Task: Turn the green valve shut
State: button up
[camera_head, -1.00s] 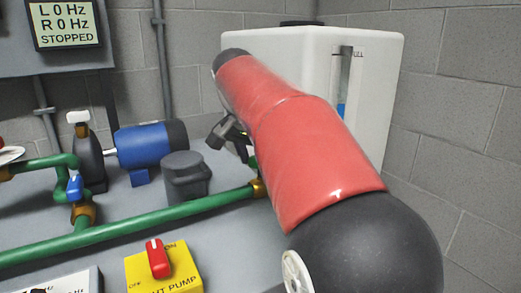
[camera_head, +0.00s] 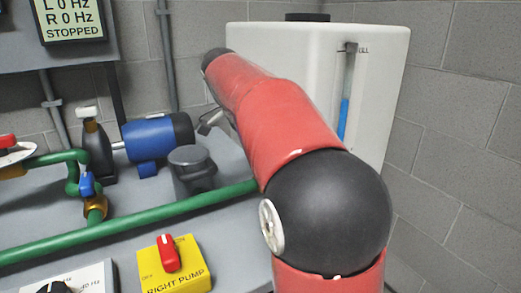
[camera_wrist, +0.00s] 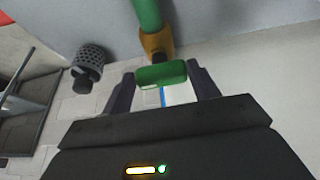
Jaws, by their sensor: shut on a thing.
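The green valve handle (camera_wrist: 161,74) shows in the wrist view, in front of a brass fitting (camera_wrist: 156,42) on the end of a green pipe (camera_wrist: 146,14). My gripper (camera_wrist: 162,83) is shut on the green handle, with one dark finger at each of its ends. In the head view my red arm hides the valve, and only a grey part of my gripper (camera_head: 212,121) shows left of the arm.
A white tank (camera_head: 285,45) with a blue level gauge stands behind my arm. A blue motor (camera_head: 158,137), a dark grey pump body (camera_head: 192,170) and a long green pipe (camera_head: 130,222) lie to the left. A yellow right pump switch box (camera_head: 176,272) stands in front. The display (camera_head: 72,18) reads STOPPED.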

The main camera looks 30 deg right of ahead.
dwell(0.3)
jog(key=o, duration=1)
jog(key=shift+r, duration=0.1)
jog(key=p+v, duration=0.1)
jog(key=v, duration=0.6)
jog(key=shift+a+r, duration=0.15)
jog(key=shift+r, duration=0.2)
